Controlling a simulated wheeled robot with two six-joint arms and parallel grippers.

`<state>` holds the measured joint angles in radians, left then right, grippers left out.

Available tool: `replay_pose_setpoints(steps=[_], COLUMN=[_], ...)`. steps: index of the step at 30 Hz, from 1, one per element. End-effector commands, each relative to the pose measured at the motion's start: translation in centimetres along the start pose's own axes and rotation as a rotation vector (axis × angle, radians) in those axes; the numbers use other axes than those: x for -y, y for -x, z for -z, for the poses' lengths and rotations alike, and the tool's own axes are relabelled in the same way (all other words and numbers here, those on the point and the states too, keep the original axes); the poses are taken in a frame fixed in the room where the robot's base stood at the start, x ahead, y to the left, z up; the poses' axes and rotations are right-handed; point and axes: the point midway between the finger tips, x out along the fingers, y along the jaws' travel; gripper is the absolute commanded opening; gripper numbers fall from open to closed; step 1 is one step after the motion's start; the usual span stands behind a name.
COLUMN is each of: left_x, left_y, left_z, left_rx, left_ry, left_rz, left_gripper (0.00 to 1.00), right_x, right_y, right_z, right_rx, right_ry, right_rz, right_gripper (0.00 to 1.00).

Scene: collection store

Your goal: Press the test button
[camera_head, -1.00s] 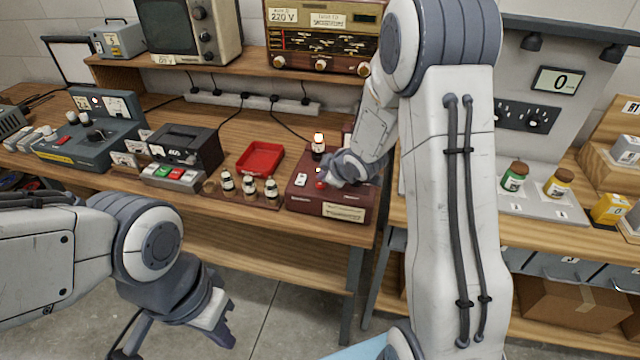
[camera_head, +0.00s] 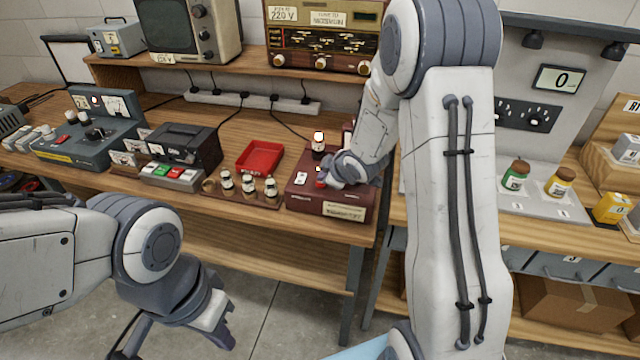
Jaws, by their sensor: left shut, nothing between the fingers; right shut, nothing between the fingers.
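A dark red test box (camera_head: 312,201) sits at the right end of the wooden bench. It has a white switch (camera_head: 300,178), a red button (camera_head: 320,184) and a lit bulb (camera_head: 319,138) at its back. My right gripper (camera_head: 329,179) is shut and empty, with its fingertips right at the red button; I cannot tell whether they touch it. Its hand hides the right part of the box top. My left gripper (camera_head: 226,340) is shut and empty, low in front of the bench, away from the box.
Small bottles (camera_head: 249,184) stand in a rack left of the box, with a red tray (camera_head: 260,158) behind them. A black device with coloured buttons (camera_head: 175,174) is further left. A radio (camera_head: 322,40) stands on the shelf above. The floor before the bench is clear.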

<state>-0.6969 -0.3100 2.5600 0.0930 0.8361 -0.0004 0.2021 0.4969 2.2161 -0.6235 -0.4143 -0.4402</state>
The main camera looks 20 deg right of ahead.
Motion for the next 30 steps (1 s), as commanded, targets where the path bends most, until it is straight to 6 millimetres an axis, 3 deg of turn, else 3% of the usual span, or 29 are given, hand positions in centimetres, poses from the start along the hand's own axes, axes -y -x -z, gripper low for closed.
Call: replay_pose_setpoints(steps=[30], left_x=[0.06], left_y=[-0.79], left_z=[-0.04], left_rx=[0.000], left_ry=[0.000], left_rz=[0.000], left_gripper=[0.00], right_x=[0.44], right_y=[-0.60], right_z=[-0.44], right_rx=[0.000], right_ry=[0.000], right_rz=[0.000], right_gripper=[0.00])
